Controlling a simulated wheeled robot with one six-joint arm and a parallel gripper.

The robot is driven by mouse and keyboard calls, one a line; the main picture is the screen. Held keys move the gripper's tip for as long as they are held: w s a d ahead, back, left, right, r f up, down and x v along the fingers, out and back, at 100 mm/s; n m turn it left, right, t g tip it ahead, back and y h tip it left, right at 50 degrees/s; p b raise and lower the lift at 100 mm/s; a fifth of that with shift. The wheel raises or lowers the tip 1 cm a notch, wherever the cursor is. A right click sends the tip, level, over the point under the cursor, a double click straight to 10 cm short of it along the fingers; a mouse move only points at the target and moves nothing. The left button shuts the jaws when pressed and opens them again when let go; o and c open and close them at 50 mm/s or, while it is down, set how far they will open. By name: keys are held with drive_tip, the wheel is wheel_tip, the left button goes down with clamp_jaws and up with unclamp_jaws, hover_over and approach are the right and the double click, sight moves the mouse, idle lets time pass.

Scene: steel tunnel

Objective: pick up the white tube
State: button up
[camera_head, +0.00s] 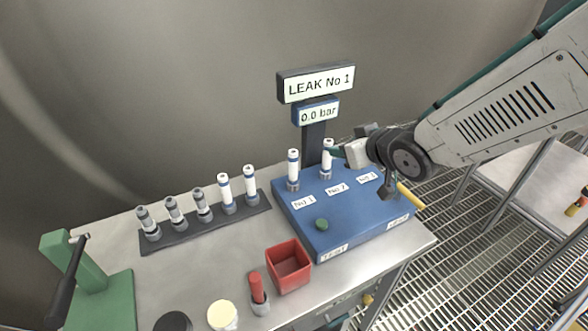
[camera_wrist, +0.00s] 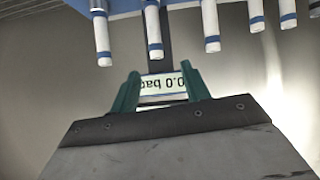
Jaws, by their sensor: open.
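Two white tubes with blue bands stand upright in the blue test box: one at No 1 (camera_head: 293,170) and one at No 2 (camera_head: 327,157). Two more white tubes (camera_head: 226,192) (camera_head: 250,184) stand at the right end of the dark rack (camera_head: 160,243). My gripper (camera_head: 338,153) is beside the No 2 tube, its teal fingers partly hidden. In the wrist view my gripper (camera_wrist: 161,85) is open with nothing held, and several white tubes (camera_wrist: 102,40) show upside down beyond the fingers. I cannot tell which white tube is meant.
The rack's left part holds several grey-banded tubes (camera_head: 174,212). A sign post (camera_head: 314,142) with a 0.0 bar display (camera_head: 318,113) rises behind the blue box (camera_head: 350,228).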

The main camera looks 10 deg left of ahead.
sight(294, 154)
drive_tip(key=a+f+y, duration=0.1)
drive_tip(key=a, duration=0.2)
drive_tip(key=s+a+f+n+y, duration=0.1)
drive_tip(key=a, duration=0.2)
drive_tip(key=a+n+g+y, duration=0.1)
drive_tip(key=a, duration=0.2)
drive_tip(key=shift+s+a+f+y, duration=0.1)
drive_tip(key=shift+s+f+y, duration=0.25)
drive_tip(key=shift+f+y, duration=0.05)
drive_tip(key=x, duration=0.7)
drive_tip(key=shift+w+f, duration=0.25)
drive_tip(key=shift+w, duration=0.05)
clamp_jaws()
